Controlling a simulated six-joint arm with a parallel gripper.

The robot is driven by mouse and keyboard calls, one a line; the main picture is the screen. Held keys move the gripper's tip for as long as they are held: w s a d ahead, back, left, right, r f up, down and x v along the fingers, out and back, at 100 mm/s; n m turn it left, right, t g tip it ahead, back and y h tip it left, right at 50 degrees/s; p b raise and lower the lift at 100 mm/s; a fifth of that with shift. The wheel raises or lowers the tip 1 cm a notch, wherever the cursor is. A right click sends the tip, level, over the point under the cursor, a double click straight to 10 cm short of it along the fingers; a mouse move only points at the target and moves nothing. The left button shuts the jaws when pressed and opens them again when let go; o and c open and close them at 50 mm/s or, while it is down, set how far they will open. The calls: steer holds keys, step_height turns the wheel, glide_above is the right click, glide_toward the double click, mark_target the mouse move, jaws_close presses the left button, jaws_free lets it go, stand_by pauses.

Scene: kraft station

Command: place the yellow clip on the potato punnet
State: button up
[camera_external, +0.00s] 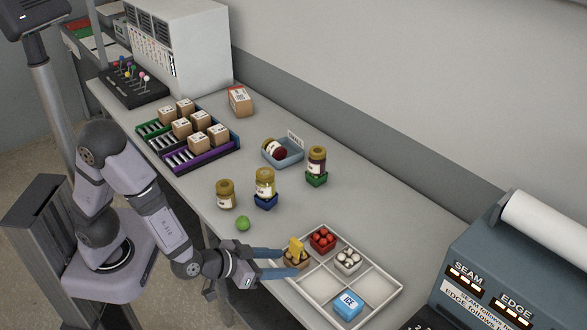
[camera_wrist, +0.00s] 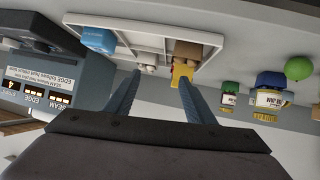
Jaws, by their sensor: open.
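The yellow clip (camera_external: 296,246) stands at the potato punnet (camera_external: 298,260), a brown punnet in the near left compartment of the white divided tray (camera_external: 375,307). In the wrist view the clip (camera_wrist: 182,73) shows in front of the brown punnet (camera_wrist: 187,50). It appears to touch the punnet; whether it is fully seated I cannot tell. My gripper (camera_external: 270,262) is open at the tray's left edge, its blue fingers reaching toward the punnet. In the wrist view the fingertips of my gripper (camera_wrist: 158,77) are wide apart, with the clip nearer the right finger.
The tray also holds a red punnet (camera_external: 322,238), a white punnet (camera_external: 347,260) and a blue ice pack (camera_external: 348,304). A green ball (camera_external: 243,223) and jars (camera_external: 265,184) stand to the left. The grey SEAM/EDGE machine (camera_external: 510,260) is at right.

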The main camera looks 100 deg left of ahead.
steer(key=s+d+f+m+g+h, duration=0.3)
steer(key=s+d+m+g+h, duration=0.15)
steer(key=s+d+h, duration=0.35)
steer(key=s+a+m+g, duration=0.1)
steer(key=s+a+g, duration=0.1)
steer(key=s, duration=0.4)
steer(key=s+a+m+g+y, duration=0.1)
steer(key=s+a+m+g, duration=0.1)
steer(key=s, duration=0.5)
steer(key=shift+g, duration=0.75)
